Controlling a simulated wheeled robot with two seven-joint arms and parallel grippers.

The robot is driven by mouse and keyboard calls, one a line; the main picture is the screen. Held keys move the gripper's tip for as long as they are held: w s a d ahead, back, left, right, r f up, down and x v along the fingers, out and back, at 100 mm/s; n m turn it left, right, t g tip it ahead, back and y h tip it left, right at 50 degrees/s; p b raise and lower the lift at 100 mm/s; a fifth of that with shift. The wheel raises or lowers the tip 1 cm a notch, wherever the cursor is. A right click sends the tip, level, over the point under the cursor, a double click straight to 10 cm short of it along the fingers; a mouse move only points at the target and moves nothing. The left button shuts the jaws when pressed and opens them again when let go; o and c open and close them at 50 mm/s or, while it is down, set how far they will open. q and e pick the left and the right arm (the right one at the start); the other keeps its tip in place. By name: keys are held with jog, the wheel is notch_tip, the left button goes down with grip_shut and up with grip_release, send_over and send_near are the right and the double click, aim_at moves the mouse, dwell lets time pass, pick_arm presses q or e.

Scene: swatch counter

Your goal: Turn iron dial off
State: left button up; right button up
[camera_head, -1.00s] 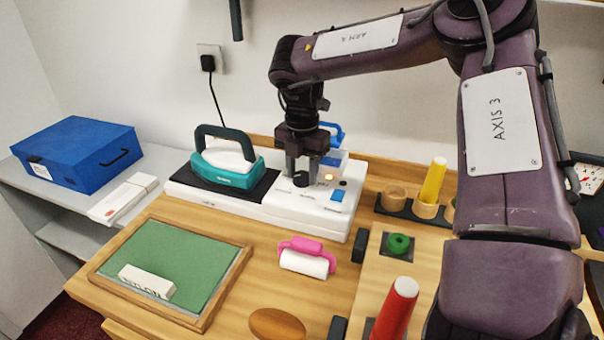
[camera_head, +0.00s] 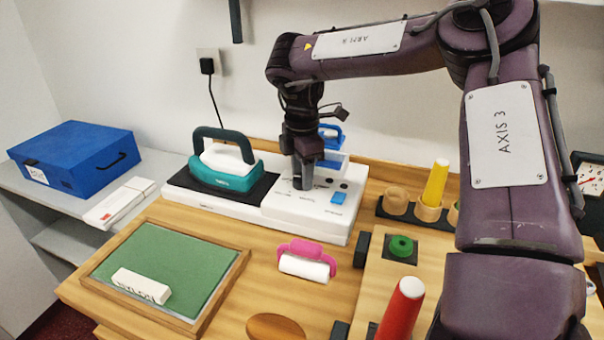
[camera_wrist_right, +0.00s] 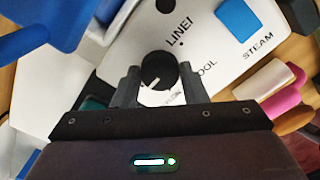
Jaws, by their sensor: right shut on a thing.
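The teal iron (camera_head: 222,178) with a dark handle rests on the black pad of its white base (camera_head: 310,218). The black dial (camera_wrist_right: 158,70) is on the base's control panel; in the head view my gripper hides it. My right gripper (camera_head: 303,185) points down and is shut on the dial, with one finger on each side in the wrist view (camera_wrist_right: 157,82). The dial's white mark points to the lower left there, near a partly hidden label. LINEN, WOOL and STEAM labels show around it. A blue button (camera_head: 338,198) sits beside the dial. My left gripper is out of view.
A pink-handled roller (camera_head: 305,262) lies in front of the base. A green board (camera_head: 165,265) with a white block is front left, a blue case (camera_head: 75,158) far left. Cups, a yellow cylinder (camera_head: 435,183) and a red cone (camera_head: 400,310) stand to the right.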

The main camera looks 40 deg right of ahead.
dwell(0.4)
jog(key=o, duration=1)
jog(key=shift+c, duration=0.2)
jog(key=shift+r, duration=0.1)
jog(key=shift+r, duration=0.4)
notch_tip(320, 180, up, 6)
jog(key=shift+r+p, duration=0.15)
jog(key=shift+p, duration=0.15)
jog(key=shift+r, duration=0.3)
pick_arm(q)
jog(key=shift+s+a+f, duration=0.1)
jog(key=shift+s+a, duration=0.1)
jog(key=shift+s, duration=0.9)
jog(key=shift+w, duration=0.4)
